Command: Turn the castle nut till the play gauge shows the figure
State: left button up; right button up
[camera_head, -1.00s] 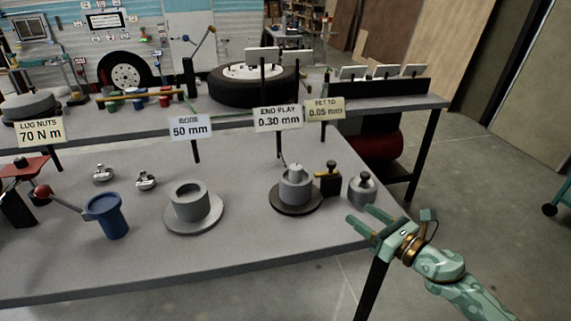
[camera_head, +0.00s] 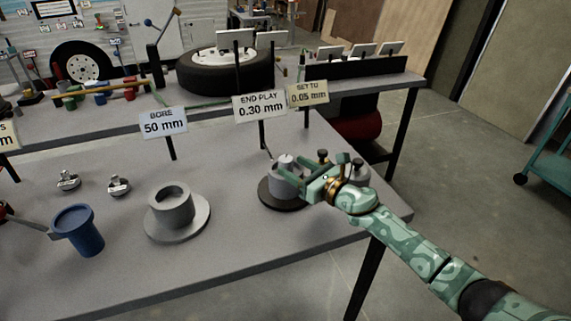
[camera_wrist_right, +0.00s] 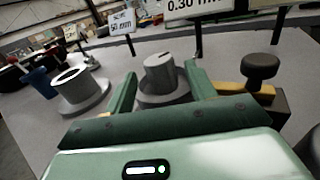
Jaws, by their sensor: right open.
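The end play gauge sign (camera_head: 259,105) reads 0.30 mm, and the sign beside it (camera_head: 307,93) reads SET TO 0.05 mm. Below them a grey hub (camera_head: 279,187) stands on a dark round base (camera_head: 268,198). The castle nut (camera_head: 286,161) appears to be the small piece on top; its slots are too small to make out. My right gripper (camera_head: 286,174) is open at the hub, reaching in from the right. In the right wrist view its fingers (camera_wrist_right: 160,88) stand either side of the grey cylinder (camera_wrist_right: 162,76), with gaps visible. My left gripper is out of view.
A black-knobbed block (camera_wrist_right: 262,88) stands close right of the fingers. A grey weight-like piece (camera_head: 357,174) sits near the table's right edge. A grey bore ring (camera_head: 171,208) and a blue cup (camera_head: 80,230) stand to the left. The front middle of the table is clear.

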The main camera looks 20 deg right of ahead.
aim_at(291, 165)
jog(key=shift+b+x, duration=0.35)
jog(key=shift+x, duration=1.6)
jog(key=c, duration=1)
jog(key=shift+o, duration=0.2)
